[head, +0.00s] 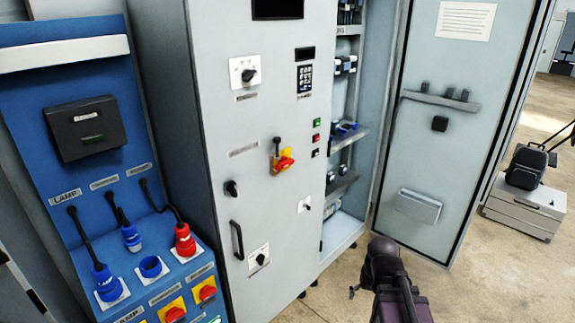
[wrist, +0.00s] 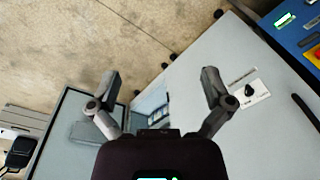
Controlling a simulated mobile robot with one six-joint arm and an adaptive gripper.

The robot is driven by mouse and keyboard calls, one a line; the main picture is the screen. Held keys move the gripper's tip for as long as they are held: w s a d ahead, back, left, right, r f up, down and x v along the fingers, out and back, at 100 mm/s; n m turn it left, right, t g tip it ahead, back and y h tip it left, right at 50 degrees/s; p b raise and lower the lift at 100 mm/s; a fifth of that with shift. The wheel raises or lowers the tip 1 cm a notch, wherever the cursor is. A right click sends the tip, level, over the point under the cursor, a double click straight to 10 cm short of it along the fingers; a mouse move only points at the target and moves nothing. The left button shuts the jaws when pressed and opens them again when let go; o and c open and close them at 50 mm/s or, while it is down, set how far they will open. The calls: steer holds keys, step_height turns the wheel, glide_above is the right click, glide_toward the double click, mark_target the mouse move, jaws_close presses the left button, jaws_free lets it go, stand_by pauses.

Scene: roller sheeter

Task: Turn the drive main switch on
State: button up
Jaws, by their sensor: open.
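The labels are too small to read, so I cannot tell for certain which control is the drive main switch. A red rotary handle on a yellow plate (head: 283,163) sits mid-height on the grey cabinet front (head: 215,130), with a black-topped part hanging over it. Black knobs on white plates sit above it (head: 248,73) and low on the front (head: 259,257). A knob on a white plate also shows in the wrist view (wrist: 249,91), right of my right-hand finger. My gripper (wrist: 161,84) is open and empty, apart from the cabinet; its fingers are mostly hidden in the head view.
A blue socket panel (head: 85,185) with plugged cables stands left. The cabinet's right bay is open, with its door (head: 445,130) swung out to the right. A black vertical handle (head: 237,240) projects from the front. Floor is clear right of my arm.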

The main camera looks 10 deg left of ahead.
steer(key=w+a+r+n+t+y, duration=0.2)
steer(key=w+a+n+y, duration=0.2)
steer(key=w+a, duration=0.4)
steer(key=n+t+y, duration=0.6)
steer(key=t+y, duration=0.3)
glide_toward(289, 164)
steer(key=v, duration=0.3)
steer(key=shift+w, duration=0.15)
steer(key=shift+w+a, duration=0.1)
steer(key=shift+a, duration=0.05)
steer(key=x, duration=1.3)
steer(key=shift+a, duration=0.25)
steer(key=c, duration=0.8)
